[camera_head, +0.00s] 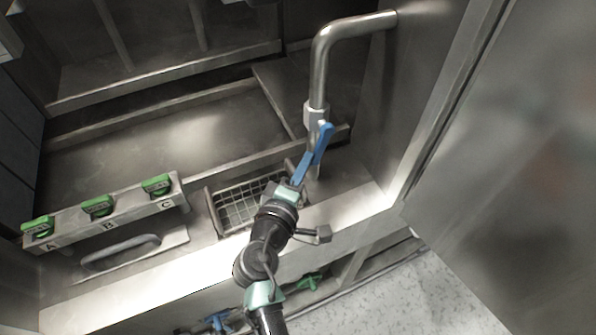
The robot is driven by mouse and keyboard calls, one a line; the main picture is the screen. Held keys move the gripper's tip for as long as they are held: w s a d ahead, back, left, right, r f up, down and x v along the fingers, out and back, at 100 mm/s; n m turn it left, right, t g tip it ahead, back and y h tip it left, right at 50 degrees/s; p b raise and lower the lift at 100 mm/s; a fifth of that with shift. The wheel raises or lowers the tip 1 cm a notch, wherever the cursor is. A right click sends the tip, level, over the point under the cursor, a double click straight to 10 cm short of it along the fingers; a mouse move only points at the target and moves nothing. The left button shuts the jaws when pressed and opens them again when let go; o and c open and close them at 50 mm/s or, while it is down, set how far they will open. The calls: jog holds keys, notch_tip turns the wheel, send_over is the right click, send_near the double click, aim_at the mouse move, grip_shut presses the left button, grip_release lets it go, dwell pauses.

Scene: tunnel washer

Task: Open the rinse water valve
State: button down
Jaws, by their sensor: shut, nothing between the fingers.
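A steel pipe (319,70) comes out of the right wall and bends down to a valve body (315,114). A blue valve lever (323,141) is in front of the pipe below the valve body, tilted up to the right. My gripper (304,168) reaches up from the bottom of the picture. Its fingers are shut, with nothing between them, and their tips are at the lower end of the blue lever. Blue parts overlap there, so I cannot tell whether the tips touch the lever. My gripper hides part of the pipe's lower end.
A wire basket (236,207) sits left of my gripper. A panel (125,208) with green-knobbed controls marked A, B and C is further left, above a grey handle (120,250). Blue (216,322) and green (309,283) handles show low down. A large steel panel (510,190) stands right.

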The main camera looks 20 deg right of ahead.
jog(key=shift+d+f+n+t+h+b, duration=0.4)
jog(key=shift+d+f+n+h+b, duration=0.3)
jog(key=shift+b, duration=1.55)
jog(key=shift+d+b, duration=0.1)
jog(key=shift+b, duration=0.45)
jog(key=shift+d+r+t, duration=0.1)
jog(key=shift+r+t, duration=0.05)
jog(key=shift+t, duration=0.15)
